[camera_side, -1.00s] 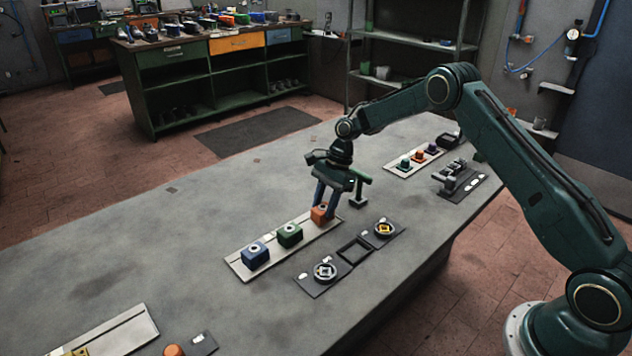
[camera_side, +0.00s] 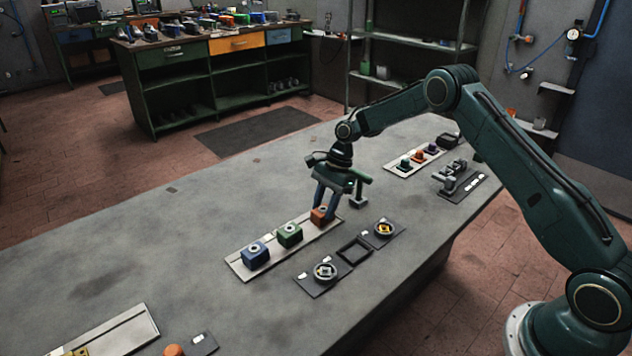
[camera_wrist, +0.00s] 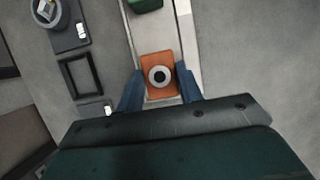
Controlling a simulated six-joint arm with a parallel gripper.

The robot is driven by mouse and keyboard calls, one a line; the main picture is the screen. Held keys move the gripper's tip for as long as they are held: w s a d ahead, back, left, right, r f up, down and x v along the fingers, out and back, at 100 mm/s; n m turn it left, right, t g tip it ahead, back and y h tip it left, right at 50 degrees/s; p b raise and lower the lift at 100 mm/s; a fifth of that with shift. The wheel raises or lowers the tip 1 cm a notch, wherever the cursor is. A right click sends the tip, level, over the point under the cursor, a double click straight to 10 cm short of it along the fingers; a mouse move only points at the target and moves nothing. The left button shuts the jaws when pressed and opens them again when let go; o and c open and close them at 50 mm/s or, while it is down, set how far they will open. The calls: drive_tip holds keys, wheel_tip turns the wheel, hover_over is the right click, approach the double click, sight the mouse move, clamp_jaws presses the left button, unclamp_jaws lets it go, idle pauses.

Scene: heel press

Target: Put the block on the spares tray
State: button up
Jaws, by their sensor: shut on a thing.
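An orange block (camera_side: 318,216) with a pale ring on top stands at the right end of a light tray (camera_side: 239,267). My gripper (camera_side: 324,211) points down over it with its blue fingers on both sides of the block. In the wrist view the orange block (camera_wrist: 159,77) sits between the two fingers (camera_wrist: 160,92), and the gripper is shut on it. I cannot tell whether the block is touching the tray or just above it. Which tray is the spares tray is not marked in any way I can read.
A blue block (camera_side: 255,255) and a green block (camera_side: 289,235) stand on the same light tray. Another tray (camera_side: 395,170) holds small coloured parts.

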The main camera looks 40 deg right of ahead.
drive_tip(key=o, duration=1.2)
drive_tip(key=shift+r, duration=0.1)
drive_tip(key=v, duration=1.3)
drive_tip(key=shift+d+r, duration=0.2)
drive_tip(key=shift+r, duration=0.05)
